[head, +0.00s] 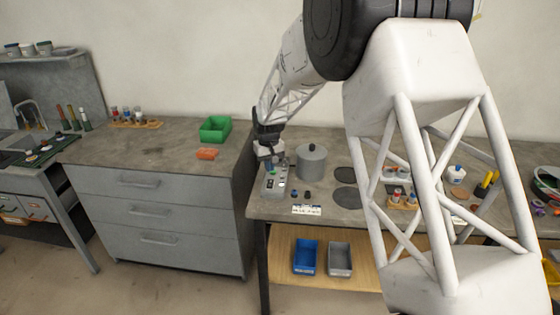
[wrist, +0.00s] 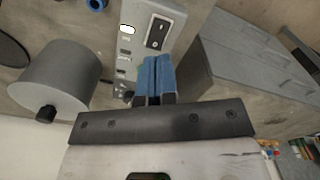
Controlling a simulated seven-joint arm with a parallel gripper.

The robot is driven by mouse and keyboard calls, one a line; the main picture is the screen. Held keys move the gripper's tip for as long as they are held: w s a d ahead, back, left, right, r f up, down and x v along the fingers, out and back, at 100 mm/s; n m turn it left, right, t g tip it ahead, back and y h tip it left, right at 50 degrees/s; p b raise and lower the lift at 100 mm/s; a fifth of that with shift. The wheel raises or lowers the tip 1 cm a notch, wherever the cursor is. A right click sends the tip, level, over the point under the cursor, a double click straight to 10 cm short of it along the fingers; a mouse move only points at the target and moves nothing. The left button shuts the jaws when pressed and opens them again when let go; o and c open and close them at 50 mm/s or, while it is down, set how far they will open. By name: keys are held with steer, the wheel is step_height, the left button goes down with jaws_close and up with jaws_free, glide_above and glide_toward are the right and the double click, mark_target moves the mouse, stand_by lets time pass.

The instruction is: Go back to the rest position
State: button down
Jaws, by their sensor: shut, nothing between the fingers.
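My gripper (head: 267,162) is over the left end of the grey workbench in the head view, above a grey box with switches (head: 275,182). The wrist view shows the gripper (wrist: 157,62) with its blue-tipped fingers together and nothing between them. The switch box (wrist: 143,35) lies just beyond the fingertips, with a black rocker switch and a lit white button. I cannot tell whether the fingertips touch the box.
A grey lidded pot (head: 311,163) stands close right of my gripper; it also shows in the wrist view (wrist: 52,85). Blue (head: 306,257) and grey (head: 340,259) bins sit below.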

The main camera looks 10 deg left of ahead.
steer(key=s+d+r+m+t, duration=0.1)
steer(key=s+d+r+m, duration=0.2)
steer(key=s+d+r, duration=1.7)
steer(key=s+d+m, duration=0.1)
steer(key=s+d, duration=0.3)
steer(key=s, duration=0.6)
steer(key=s+d+f+m+t, duration=0.1)
steer(key=s+d, duration=0.3)
steer(key=s, duration=0.6)
steer(key=s+d+f+m, duration=0.1)
steer(key=s+d, duration=0.4)
steer(key=s, duration=0.5)
steer(key=shift+s+t, duration=0.2)
steer(key=shift+t, duration=0.1)
